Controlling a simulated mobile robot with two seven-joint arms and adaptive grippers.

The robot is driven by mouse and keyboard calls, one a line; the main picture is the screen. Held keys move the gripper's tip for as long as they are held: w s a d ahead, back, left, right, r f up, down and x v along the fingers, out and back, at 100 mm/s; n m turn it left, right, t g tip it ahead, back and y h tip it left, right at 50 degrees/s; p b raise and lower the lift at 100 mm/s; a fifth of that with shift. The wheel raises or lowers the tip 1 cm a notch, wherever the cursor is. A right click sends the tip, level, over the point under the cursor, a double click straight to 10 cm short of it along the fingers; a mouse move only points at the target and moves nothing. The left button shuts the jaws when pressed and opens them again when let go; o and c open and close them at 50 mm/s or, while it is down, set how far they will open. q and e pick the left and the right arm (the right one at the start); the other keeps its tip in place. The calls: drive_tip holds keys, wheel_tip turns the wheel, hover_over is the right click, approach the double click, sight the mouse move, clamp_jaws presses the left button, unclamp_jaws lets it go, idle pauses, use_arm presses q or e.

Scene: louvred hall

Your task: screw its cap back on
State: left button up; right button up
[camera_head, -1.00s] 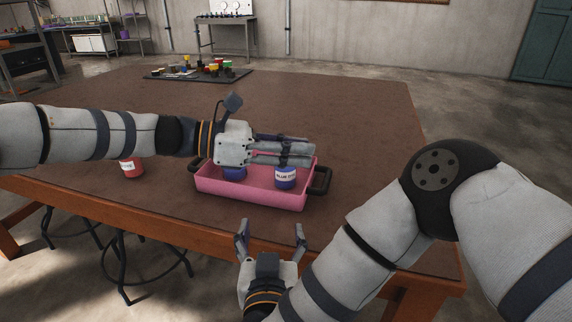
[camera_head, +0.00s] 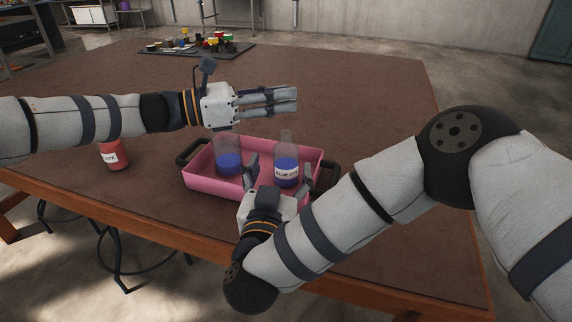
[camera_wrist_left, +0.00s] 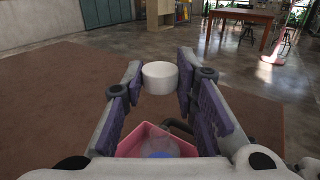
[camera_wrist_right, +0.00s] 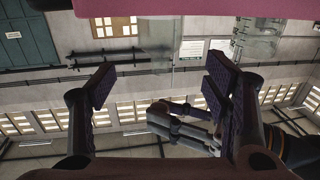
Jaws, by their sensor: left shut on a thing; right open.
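A clear bottle labelled BLUE DYE (camera_head: 287,173), half full of blue, stands upright in the right part of the pink tray (camera_head: 212,189). Its narrow neck is bare. A second clear bottle with blue liquid (camera_head: 229,161) stands to its left; its top is unclear beneath my gripper. My left gripper (camera_head: 294,98) is above and behind the tray, shut on the white cap (camera_wrist_left: 160,77), which the left wrist view shows between its fingertips. My right gripper (camera_head: 279,172) is open at the tray's front, its fingers either side of the labelled bottle in the picture; contact is not visible.
A red dye container (camera_head: 114,155) stands left of the tray, below my left arm. A dark mat with several small coloured things (camera_head: 197,46) lies at the table's far edge. The brown table (camera_head: 380,120) is clear behind and right of the tray.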

drive_tip(key=w, duration=0.3)
drive_tip(key=w+d, duration=0.1)
drive_tip(key=w, duration=0.4)
drive_tip(key=shift+w+d, duration=0.15)
drive_tip(key=shift+w, duration=0.15)
clamp_jaws()
use_arm(q)
hover_over(279, 150)
drive_tip(key=shift+w+f, duration=0.1)
drive_tip(key=shift+f, duration=2.4)
